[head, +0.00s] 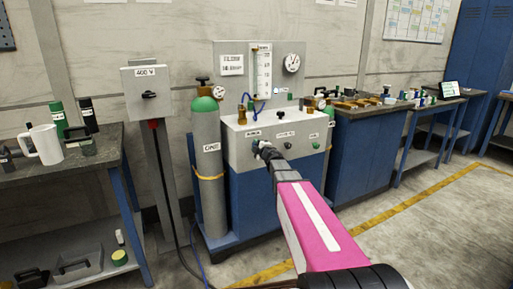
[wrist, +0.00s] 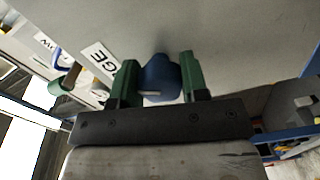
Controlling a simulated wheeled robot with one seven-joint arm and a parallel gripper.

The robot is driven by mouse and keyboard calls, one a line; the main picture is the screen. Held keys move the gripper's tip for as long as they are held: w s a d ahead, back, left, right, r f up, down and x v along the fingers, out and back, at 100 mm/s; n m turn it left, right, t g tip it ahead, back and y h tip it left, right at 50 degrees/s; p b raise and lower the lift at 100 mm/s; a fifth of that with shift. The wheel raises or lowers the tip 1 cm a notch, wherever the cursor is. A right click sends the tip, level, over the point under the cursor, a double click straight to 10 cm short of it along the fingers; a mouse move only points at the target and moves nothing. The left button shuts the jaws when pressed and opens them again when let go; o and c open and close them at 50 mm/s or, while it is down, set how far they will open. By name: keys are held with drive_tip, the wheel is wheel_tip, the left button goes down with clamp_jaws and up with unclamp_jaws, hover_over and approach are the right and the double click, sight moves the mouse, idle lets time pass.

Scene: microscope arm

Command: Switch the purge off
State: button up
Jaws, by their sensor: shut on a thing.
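The purge knob (wrist: 160,80) is blue with a pale mark and sits on the grey panel face in the wrist view. A label (wrist: 103,60) beside it shows the letters "GE". My gripper (wrist: 156,66) has a green finger on each side of the knob and is shut on it. There the gripper hides the knob.
A grey gas cylinder (head: 208,160) with a green top stands close on the left. A flow tube (head: 263,72) and gauge (head: 292,62) are above. Open floor lies at the right.

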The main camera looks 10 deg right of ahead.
drive_tip(key=n, duration=0.5)
drive_tip(key=shift+n, duration=0.3)
idle(0.5)
drive_tip(key=o, duration=0.9)
drive_tip(key=shift+o, duration=0.2)
drive_tip(key=v, duration=1)
drive_tip(key=shift+s, duration=0.4)
drive_tip(key=shift+d+r, duration=0.1)
drive_tip(key=shift+d, duration=0.05)
